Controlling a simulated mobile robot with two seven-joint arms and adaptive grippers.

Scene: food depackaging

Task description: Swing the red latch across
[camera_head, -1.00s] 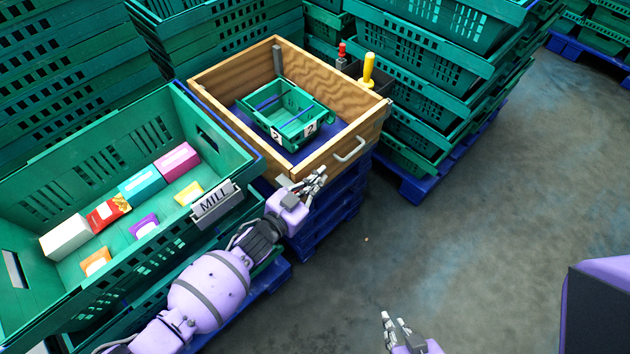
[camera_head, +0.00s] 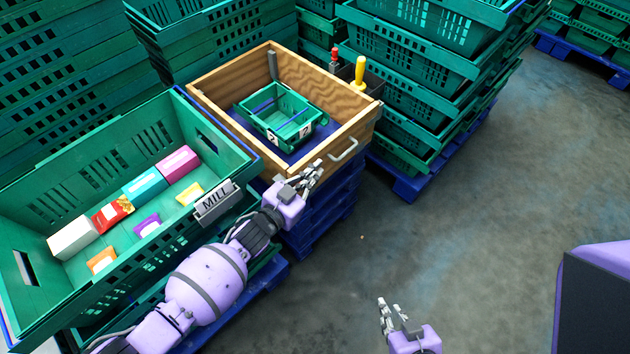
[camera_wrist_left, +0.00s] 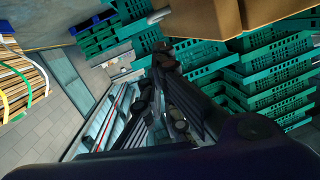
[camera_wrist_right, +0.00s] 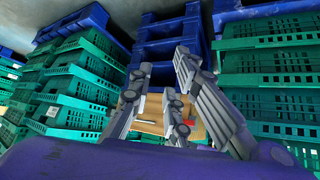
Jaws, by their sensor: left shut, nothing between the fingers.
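The wooden drawer box (camera_head: 330,150) has a pale handle (camera_head: 344,149) on its front. No red latch shows clearly in the head view. In the right wrist view, a small red piece (camera_wrist_right: 183,130) shows on the wooden front (camera_wrist_right: 155,110) between my fingers; I cannot tell whether it is the latch. My left gripper (camera_head: 314,172) is shut and empty, just in front of and below the box's front edge, left of the handle. I cannot tell whether it touches the wood. My right gripper (camera_head: 383,308) is open and empty, low over the floor, away from the box.
A small green crate (camera_head: 275,115) stands inside the box. A red-handled tool (camera_head: 334,58) and a yellow-handled one (camera_head: 359,72) stand at its back right. A green crate of packages (camera_head: 45,205) labelled MILL is at left. Crate stacks stand behind; the floor (camera_head: 460,230) at right is clear.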

